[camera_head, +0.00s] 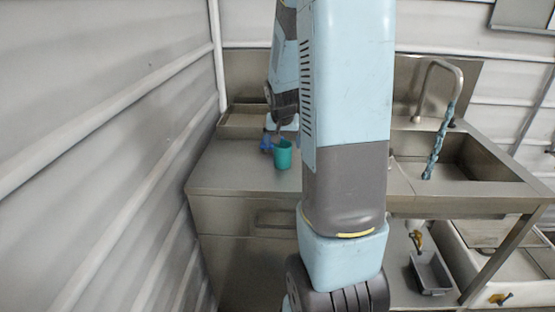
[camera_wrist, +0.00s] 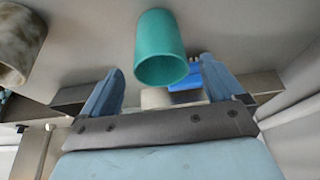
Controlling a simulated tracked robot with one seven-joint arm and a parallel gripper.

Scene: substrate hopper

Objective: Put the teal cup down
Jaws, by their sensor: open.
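The teal cup (camera_head: 282,155) appears to stand upright on the metal counter (camera_head: 230,175), near its left end, in the head view. In the wrist view the teal cup (camera_wrist: 160,45) shows between and just beyond the fingertips, its open rim toward the camera. My gripper (camera_wrist: 161,75) is open, with a narrow gap on each side of the cup, so the fingers look clear of it. In the head view my arm hides much of the counter, and the fingers are hard to make out.
A small blue object (camera_head: 266,143) sits just left of the cup. A mottled beige object (camera_wrist: 20,45) stands at the wrist view's upper left. A sink (camera_head: 480,165) with a faucet (camera_head: 440,65) is at right. A ribbed wall (camera_head: 110,130) borders the left.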

